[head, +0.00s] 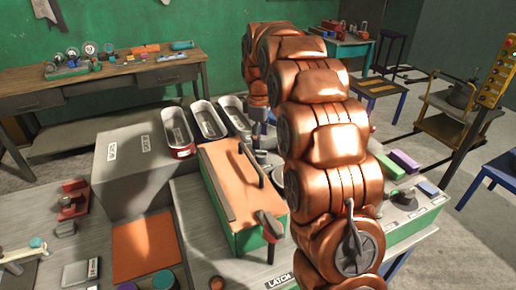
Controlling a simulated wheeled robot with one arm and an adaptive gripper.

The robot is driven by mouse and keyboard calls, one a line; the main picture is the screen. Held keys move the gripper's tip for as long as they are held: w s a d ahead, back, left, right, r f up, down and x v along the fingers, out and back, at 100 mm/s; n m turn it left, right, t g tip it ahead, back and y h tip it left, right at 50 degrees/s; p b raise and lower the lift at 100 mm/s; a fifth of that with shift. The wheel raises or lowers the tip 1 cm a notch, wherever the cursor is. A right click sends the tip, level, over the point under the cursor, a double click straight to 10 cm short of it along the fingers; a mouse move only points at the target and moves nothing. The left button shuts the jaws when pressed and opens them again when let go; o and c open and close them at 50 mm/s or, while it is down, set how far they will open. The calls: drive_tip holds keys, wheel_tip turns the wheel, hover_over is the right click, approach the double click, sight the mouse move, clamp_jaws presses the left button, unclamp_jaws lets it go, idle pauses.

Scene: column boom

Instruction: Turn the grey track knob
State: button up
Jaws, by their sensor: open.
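My copper-coloured arm rises through the middle of the head view and bends down at its far end. My gripper (258,134) is small and dark there, pointing down behind the far edge of the orange-topped green box (222,172). It is open, and its fingers are hard to make out. A grey round part (264,157) shows just below it, partly hidden by my arm; I cannot tell whether this is the track knob or whether the gripper touches it. A dark bar (251,165) runs along the box top.
Purple and green blocks (404,161) lie right of my arm. An orange mat (146,246) lies at front left.

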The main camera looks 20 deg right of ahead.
sight(261, 151)
drive_tip(key=shift+d+f+p, duration=0.2)
drive_tip(key=shift+f+p, duration=0.8)
drive_tip(key=shift+f, duration=2.25)
drive_tip(key=c, duration=1.2)
